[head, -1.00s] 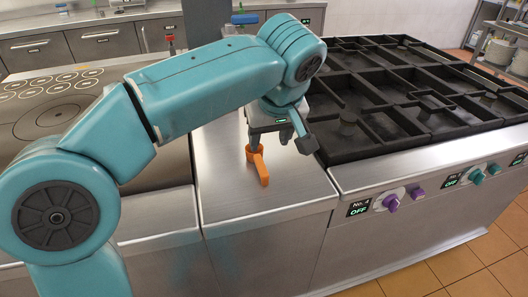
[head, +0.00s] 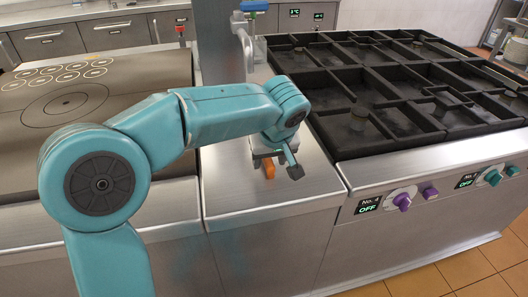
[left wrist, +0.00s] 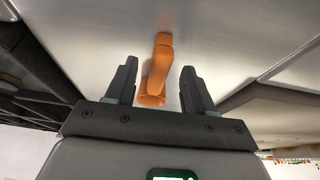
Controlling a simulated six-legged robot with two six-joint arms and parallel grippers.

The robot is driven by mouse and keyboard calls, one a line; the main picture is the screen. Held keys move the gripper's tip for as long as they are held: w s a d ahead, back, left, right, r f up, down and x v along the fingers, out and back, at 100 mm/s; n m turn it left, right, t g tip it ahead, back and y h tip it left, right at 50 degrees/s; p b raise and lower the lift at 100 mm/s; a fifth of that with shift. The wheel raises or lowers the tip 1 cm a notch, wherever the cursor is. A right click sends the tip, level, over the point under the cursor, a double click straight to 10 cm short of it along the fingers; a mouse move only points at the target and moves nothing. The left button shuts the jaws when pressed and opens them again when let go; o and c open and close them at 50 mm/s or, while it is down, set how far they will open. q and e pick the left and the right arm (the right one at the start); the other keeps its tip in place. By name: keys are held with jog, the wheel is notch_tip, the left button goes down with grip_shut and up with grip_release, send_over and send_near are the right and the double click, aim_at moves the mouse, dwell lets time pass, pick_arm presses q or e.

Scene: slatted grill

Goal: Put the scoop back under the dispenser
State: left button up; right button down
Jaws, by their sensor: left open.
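The orange scoop (head: 269,169) lies on the bare steel counter between the two cooking surfaces. In the left wrist view the scoop (left wrist: 160,60) shows between the two dark fingers, with gaps on both sides. My left gripper (head: 275,160) is open, low over the counter at the scoop, and partly hides it in the head view. It also shows in the left wrist view (left wrist: 160,72). I cannot tell any dispenser for certain. My right gripper is not in view.
A black slatted grill (head: 390,90) stands right of the counter strip, with purple and teal knobs on its front. A dark flat cooktop (head: 90,105) lies to the left. A grey column (head: 222,45) and a pipe-like fitting (head: 243,42) stand behind. The counter's front part is clear.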

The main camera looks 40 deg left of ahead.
pick_arm(q)
jog(key=shift+x, duration=1)
jog(key=shift+r, duration=0.1)
grip_shut()
